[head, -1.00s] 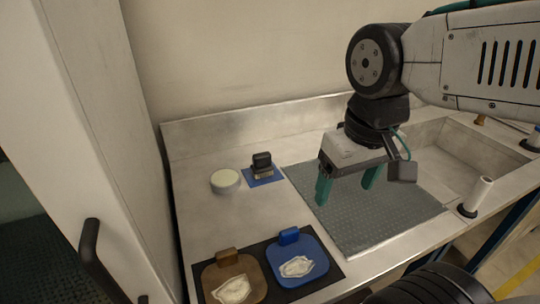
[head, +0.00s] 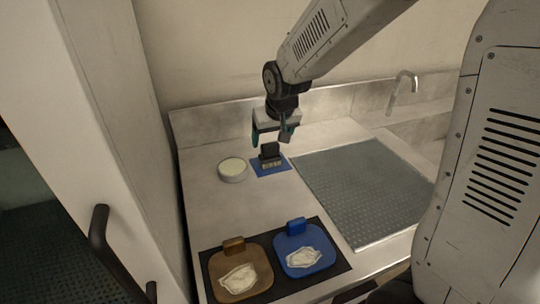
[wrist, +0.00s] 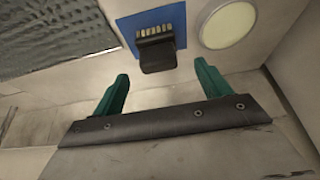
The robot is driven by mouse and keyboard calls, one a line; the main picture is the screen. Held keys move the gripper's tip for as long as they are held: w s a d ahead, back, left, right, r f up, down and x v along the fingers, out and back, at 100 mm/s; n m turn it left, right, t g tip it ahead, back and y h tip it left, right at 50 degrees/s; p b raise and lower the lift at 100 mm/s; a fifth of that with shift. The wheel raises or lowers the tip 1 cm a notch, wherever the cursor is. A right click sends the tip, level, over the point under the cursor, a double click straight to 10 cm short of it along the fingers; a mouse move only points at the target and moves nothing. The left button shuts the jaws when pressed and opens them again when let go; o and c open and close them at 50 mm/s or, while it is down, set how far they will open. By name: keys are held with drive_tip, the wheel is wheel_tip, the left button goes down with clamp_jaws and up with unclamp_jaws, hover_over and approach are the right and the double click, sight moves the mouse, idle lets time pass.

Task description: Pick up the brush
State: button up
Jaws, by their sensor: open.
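The brush (head: 269,151) has a black handle block and pale bristles and sits on a small blue mat (head: 284,168) near the back of the counter. In the wrist view the brush (wrist: 157,54) lies ahead of the fingertips, roughly between their lines, with its bristles at the far side. My gripper (head: 271,138) is open and empty, with two green fingers, above and slightly behind the brush. The wrist view shows both fingers of my gripper (wrist: 164,72) spread apart with nothing between them.
A round white container (head: 232,170) stands just left of the mat. A grey textured mat (head: 365,195) lies to the right. A brown board (head: 262,283) and a blue board (head: 325,258) lie on a dark mat in front. A faucet (head: 402,88) stands at the back right.

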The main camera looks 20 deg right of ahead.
sight(271, 144)
drive_tip(key=x, duration=0.5)
drive_tip(key=shift+w+d+f, duration=0.15)
drive_tip(key=shift+w+f, duration=0.05)
drive_tip(key=shift+w, duration=0.1)
drive_tip(key=c, duration=1.1)
